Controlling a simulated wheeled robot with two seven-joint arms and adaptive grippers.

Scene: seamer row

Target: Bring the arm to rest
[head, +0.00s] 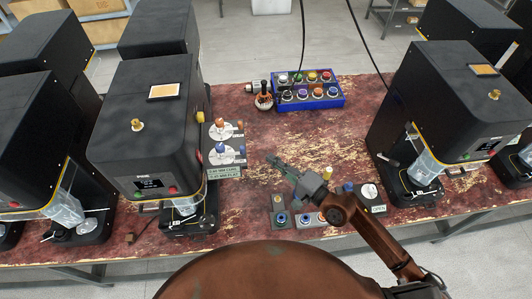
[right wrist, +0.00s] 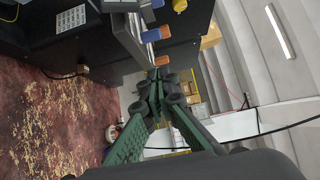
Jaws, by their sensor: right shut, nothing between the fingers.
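My right arm (head: 373,236) comes in from the lower right, over the front of the worn red table (head: 300,150). Its gripper (head: 271,159) points toward the upper left, over the middle of the table, and is empty. In the right wrist view the green fingers (right wrist: 159,77) come together at their tips with nothing between them. The arm looks bent, with the gripper left of its wrist. My left gripper is not in view.
A black seamer machine (head: 150,125) stands left and another (head: 440,105) right. A blue rack of colored knobs (head: 308,103) sits at the back beside a small tool (head: 263,97). Small grey blocks (head: 281,218) lie below the gripper. The table between gripper and rack is clear.

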